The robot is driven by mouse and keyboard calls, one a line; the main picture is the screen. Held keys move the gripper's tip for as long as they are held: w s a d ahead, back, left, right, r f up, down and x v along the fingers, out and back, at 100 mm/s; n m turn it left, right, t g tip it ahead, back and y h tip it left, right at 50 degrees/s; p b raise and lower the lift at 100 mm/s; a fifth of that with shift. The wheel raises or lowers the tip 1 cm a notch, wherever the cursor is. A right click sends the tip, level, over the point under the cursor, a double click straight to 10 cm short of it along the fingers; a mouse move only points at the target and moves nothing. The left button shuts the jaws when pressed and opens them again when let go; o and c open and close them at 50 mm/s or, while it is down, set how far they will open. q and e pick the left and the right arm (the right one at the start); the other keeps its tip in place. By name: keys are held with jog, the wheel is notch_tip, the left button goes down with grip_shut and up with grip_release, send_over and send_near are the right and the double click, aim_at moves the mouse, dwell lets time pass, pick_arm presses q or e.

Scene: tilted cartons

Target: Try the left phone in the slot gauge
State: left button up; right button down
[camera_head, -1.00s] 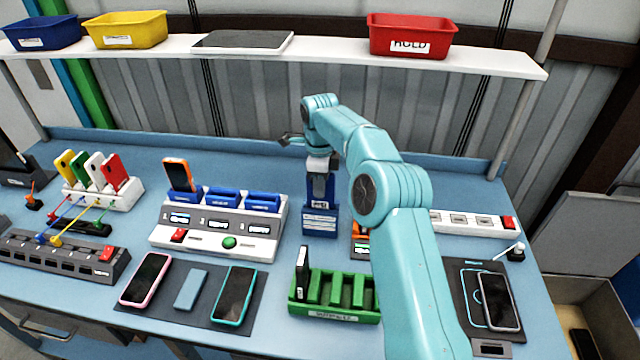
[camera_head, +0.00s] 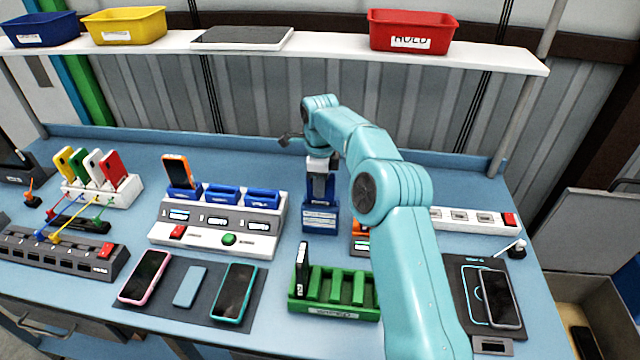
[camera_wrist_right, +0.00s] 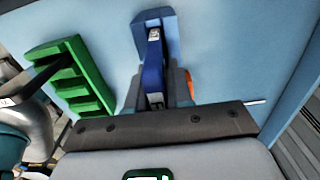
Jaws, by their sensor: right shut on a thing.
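The blue slot gauge (camera_head: 320,222) stands upright in the middle of the bench, with a white label on its front. My right gripper (camera_head: 319,184) is above it, pointing down, shut on a dark blue phone. In the right wrist view the phone (camera_wrist_right: 153,72) shows edge-on between the gripper's grey fingers, in line with the blue gauge (camera_wrist_right: 154,20). Whether its lower edge is in the slot, I cannot tell. A pink-edged phone (camera_head: 145,277) and a teal-edged phone (camera_head: 234,291) lie on a dark mat. My left gripper is out of view.
A green rack (camera_head: 334,309) holding a dark phone upright stands in front of the gauge. A white console (camera_head: 213,244) with blue cradles is to the left. A phone (camera_head: 500,298) lies on a dark pad at the right. The red bin (camera_head: 411,45) is on the shelf.

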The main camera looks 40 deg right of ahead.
jog(key=shift+f+b, duration=0.55)
jog(key=shift+f, duration=0.35)
dwell(0.5)
dwell(0.9)
jog(key=c, duration=0.9)
grip_release()
jog(key=shift+c, duration=0.2)
jog(key=shift+r, duration=0.15)
jog(key=shift+r+p, duration=0.6)
jog(key=shift+p, duration=0.2)
jog(key=shift+c, duration=0.3)
grip_shut()
